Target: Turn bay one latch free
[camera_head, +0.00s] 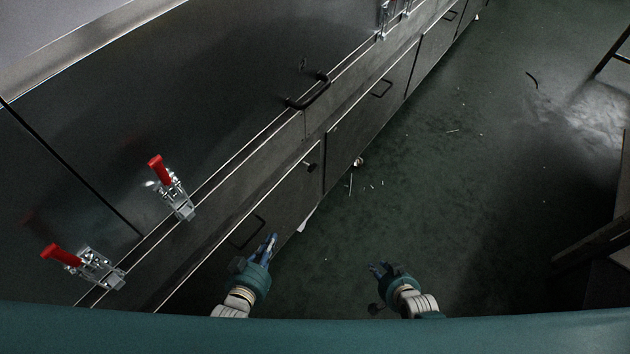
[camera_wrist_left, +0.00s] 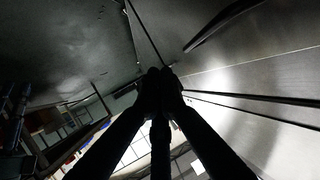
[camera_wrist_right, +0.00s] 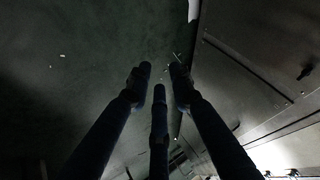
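Two metal toggle latches with red handles sit along the panel edge at the left of the head view. One latch (camera_head: 178,200) is farther along, its red handle raised and tilted. The other latch (camera_head: 100,270) is nearer, at the lower left, its handle leaning left. I cannot tell which belongs to bay one. My left gripper (camera_head: 271,244) is in front of the lower cabinet, right of both latches and apart from them; its fingertips meet with nothing seen between them. My right gripper (camera_head: 380,269) is over the floor, empty, its fingertips apart.
A black bar handle (camera_head: 310,93) is on the upper panel, and a lower door handle (camera_head: 247,232) is close to my left gripper. More latch hardware (camera_head: 388,18) shows at the top. Green floor (camera_head: 450,200) with small debris is open to the right. A dark frame (camera_head: 595,240) stands at the right edge.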

